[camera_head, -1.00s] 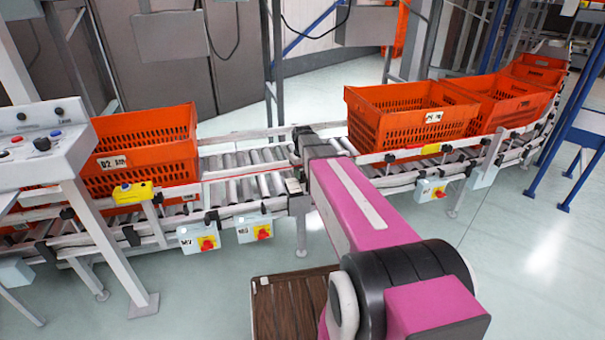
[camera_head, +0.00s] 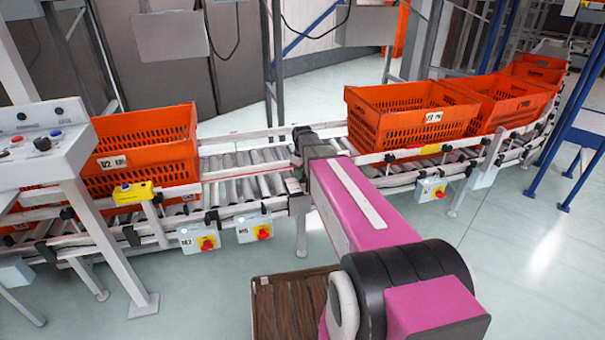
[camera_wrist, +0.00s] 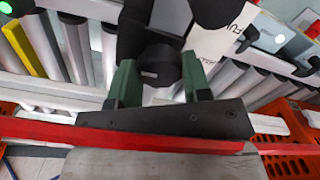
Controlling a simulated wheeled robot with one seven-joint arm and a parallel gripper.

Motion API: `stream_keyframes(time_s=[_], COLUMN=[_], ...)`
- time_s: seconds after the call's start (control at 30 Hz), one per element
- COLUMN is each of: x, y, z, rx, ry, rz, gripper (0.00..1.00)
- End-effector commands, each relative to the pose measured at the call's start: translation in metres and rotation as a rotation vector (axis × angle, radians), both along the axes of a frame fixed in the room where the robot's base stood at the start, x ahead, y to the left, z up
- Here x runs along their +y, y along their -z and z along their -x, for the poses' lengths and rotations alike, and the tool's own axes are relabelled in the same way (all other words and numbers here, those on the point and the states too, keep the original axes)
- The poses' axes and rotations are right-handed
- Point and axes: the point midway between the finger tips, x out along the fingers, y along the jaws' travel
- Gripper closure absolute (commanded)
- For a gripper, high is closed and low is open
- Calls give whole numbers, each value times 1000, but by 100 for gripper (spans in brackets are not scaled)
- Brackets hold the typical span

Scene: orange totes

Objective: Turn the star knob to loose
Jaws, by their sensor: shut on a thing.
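The star knob (camera_wrist: 160,66) is a dark, rounded knob in the upper middle of the wrist view. My gripper (camera_wrist: 160,80) has two green fingers, one on each side of the knob, and is shut on it. The lobes of the knob and its turn position are hard to make out. A white plate (camera_wrist: 221,35) with partly hidden dark lettering is just right of the knob. In the head view, my pink arm reaches to the conveyor rail and hides the knob and the fingertips.
The roller conveyor (camera_head: 240,185) runs across the scene, with an orange tote (camera_head: 150,130) at left and another (camera_head: 410,112) at right, more behind it. Switch boxes (camera_head: 199,239) hang on the front rail. A grey control panel (camera_head: 45,140) stands at far left.

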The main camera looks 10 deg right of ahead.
Motion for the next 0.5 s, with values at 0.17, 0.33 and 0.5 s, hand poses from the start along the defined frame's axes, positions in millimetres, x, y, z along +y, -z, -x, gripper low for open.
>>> stream_keyframes(time_s=[0.17, 0.33, 0.5], x=[0, 0, 0], y=[0, 0, -4], z=[0, 0, 0], rx=[-1, 0, -1], ry=[-1, 0, 0], rz=[1, 0, 1], gripper=[30, 30, 30])
